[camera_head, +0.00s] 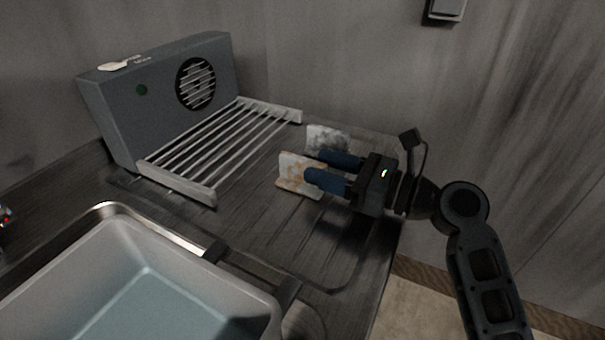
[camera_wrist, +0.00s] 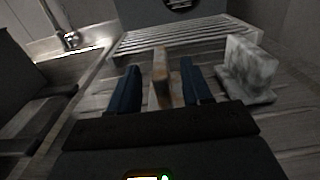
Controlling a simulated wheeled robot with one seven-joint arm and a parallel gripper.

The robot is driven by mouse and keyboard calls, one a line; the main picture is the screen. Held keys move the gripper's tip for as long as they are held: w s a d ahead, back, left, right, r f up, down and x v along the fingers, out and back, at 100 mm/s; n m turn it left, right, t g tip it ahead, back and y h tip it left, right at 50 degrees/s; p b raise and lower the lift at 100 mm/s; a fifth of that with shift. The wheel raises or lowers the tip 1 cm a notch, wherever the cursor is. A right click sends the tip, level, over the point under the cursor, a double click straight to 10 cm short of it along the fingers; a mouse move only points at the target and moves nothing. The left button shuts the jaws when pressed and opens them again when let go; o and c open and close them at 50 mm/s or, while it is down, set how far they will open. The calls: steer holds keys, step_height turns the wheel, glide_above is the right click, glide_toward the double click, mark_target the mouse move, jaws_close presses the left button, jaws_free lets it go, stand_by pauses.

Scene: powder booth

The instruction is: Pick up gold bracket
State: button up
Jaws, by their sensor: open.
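The gold bracket (camera_head: 290,168), pale with rusty gold patches, stands upright on the ribbed drainboard. In the wrist view it shows as a thin edge-on plate (camera_wrist: 160,68) between my two blue fingers. My gripper (camera_head: 316,167) is open, its fingers on either side of the bracket, with a visible gap on each side in the wrist view (camera_wrist: 161,86). In the head view the near finger covers part of the bracket.
A grey marbled bracket (camera_head: 327,137) stands close beside my far finger; it also shows in the wrist view (camera_wrist: 252,66). A slatted rack (camera_head: 215,150) and a grey box with a round grille (camera_head: 150,95) lie beyond. A sink basin (camera_head: 205,275) is at the front left.

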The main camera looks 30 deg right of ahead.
mark_target(280, 154)
steer(key=x, duration=0.4)
steer(key=shift+w+a, duration=0.2)
steer(key=shift+w, duration=0.1)
jaws_close()
